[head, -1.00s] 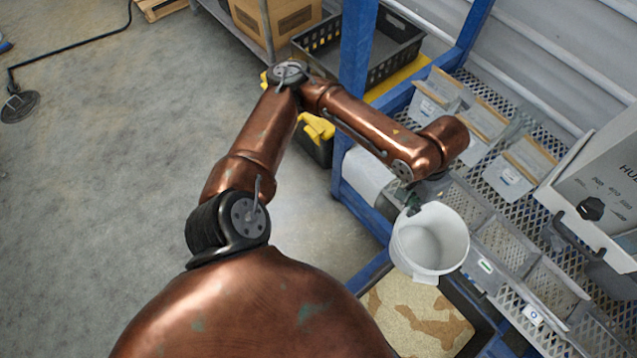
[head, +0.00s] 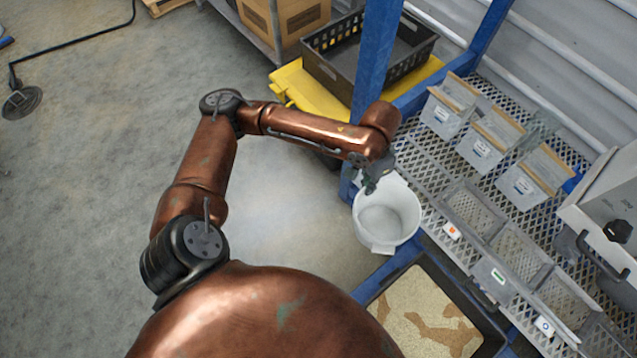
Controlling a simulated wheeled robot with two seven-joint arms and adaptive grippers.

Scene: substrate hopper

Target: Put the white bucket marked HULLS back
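The white bucket (head: 388,222) is in the head view, right of centre, with its open top toward me and an empty-looking inside. No HULLS marking can be read on it from here. My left gripper (head: 371,184), dark and small below the copper wrist, is at the far rim of the bucket and seems shut on it. The fingertips are partly hidden. The bucket hangs beside the blue rack frame, behind the tray of pale, brown-patched material (head: 425,312). My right gripper is out of view.
A mesh shelf (head: 455,95) at right holds several clear bins (head: 483,140) and grey baskets (head: 515,250). A pale hopper housing (head: 610,205) stands at the right edge. A blue post (head: 376,60) rises behind my wrist, near a black crate (head: 345,65). The floor at left is open.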

